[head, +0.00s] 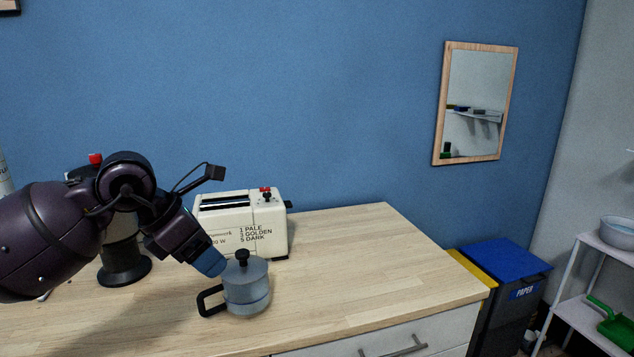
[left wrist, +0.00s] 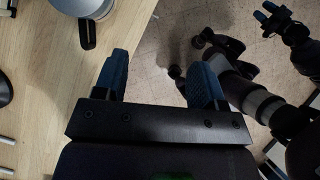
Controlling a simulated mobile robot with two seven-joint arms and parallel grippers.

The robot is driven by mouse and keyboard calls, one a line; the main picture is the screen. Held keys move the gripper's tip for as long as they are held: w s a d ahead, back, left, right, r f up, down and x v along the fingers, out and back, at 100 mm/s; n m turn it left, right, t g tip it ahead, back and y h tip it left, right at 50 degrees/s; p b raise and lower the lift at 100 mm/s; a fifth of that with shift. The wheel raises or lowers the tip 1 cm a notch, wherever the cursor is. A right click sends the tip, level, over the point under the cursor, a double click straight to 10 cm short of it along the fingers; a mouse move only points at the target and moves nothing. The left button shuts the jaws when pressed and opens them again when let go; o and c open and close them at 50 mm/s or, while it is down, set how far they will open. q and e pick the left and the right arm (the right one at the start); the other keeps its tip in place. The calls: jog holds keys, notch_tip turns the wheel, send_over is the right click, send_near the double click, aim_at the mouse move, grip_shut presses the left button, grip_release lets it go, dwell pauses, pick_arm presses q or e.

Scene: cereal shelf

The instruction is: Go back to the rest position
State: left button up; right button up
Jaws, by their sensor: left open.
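The moka pot (left wrist: 85,7) shows there at the top left, beyond and apart from the fingers. My right gripper (left wrist: 270,15) appears small at the top right of that view, over the floor; its opening is too small to judge.
A cream toaster (head: 240,222) stands behind the moka pot on the wooden counter (head: 370,255). A dark appliance (head: 124,265) is partly hidden behind my left arm. The counter's right side is clear.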

pick_arm(q)
jog(key=d+r+n+h, duration=0.2)
jog(key=d+r+h, duration=0.7)
jog(key=r+h, duration=0.15)
jog(key=w+a+f+n+t, duration=0.2)
jog(key=a+f+n+t, duration=0.15)
jog(key=n+t, duration=0.5)
jog(key=w+a+f+n+t, duration=0.25)
jog(key=f+n+t, duration=0.2)
jog(key=n, duration=0.75)
jog(key=s+a+f+n+t+y, duration=0.1)
jog(key=a+f+n+y, duration=0.35)
jog(key=f+n, duration=0.35)
jog(key=s+a+f+n+t+y, duration=0.1)
jog(key=s+a+f+n+y, duration=0.15)
jog(key=f+n+y, duration=0.5)
jog(key=s+a+f+n+g+y, duration=0.2)
jog(key=s+f+n+g, duration=0.1)
jog(key=s+f, duration=1)
jog(key=s+a+f+n+g+y, duration=0.2)
jog(key=s+a+f+n+g, duration=0.1)
jog(key=s+f, duration=1)
notch_tip(320, 180, down, 2)
jog(key=shift+a+f+n+g, duration=0.15)
jog(key=shift+a+n+g, duration=0.3)
jog(key=shift+n, duration=0.45)
jog(key=shift+d, duration=0.1)
